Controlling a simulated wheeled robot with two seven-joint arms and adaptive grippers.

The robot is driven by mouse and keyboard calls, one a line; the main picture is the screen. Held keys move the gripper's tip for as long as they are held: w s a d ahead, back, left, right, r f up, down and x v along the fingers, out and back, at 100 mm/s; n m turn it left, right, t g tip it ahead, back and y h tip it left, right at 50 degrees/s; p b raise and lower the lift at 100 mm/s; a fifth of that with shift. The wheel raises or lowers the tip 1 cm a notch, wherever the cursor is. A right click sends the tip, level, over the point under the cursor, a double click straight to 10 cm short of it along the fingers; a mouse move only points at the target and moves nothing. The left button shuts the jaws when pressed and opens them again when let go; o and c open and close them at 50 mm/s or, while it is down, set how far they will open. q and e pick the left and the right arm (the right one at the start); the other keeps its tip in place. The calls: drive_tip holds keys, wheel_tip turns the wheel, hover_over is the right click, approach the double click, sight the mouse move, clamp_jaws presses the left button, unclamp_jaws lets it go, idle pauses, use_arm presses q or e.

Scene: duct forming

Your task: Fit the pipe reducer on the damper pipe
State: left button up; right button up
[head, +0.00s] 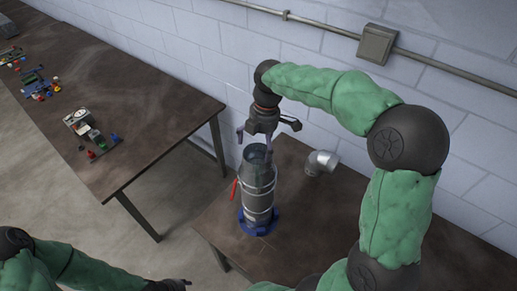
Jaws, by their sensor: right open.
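The damper pipe (257,203) is a grey metal cylinder standing upright in a blue base (258,226) on the right table. A red handle (233,190) sticks out on its left side. The pipe reducer (257,168), a metal piece narrowing to an open top, sits upright on top of the damper pipe. How tightly the two fit cannot be told. My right gripper (264,138) is open just above the reducer's top, fingers pointing down, with nothing held. My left gripper (170,286) is at the bottom edge, dark and mostly cut off.
A silver pipe elbow (321,161) lies on the right table (220,225), right of the pipe, near the wall. A long left table (130,110) holds small electrical parts (88,130). A conduit with a grey box (377,43) runs along the brick wall.

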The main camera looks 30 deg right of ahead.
wheel_tip(320, 180, up, 9)
drive_tip(key=d, duration=0.1)
drive_tip(key=shift+s, duration=0.1)
idle(0.6)
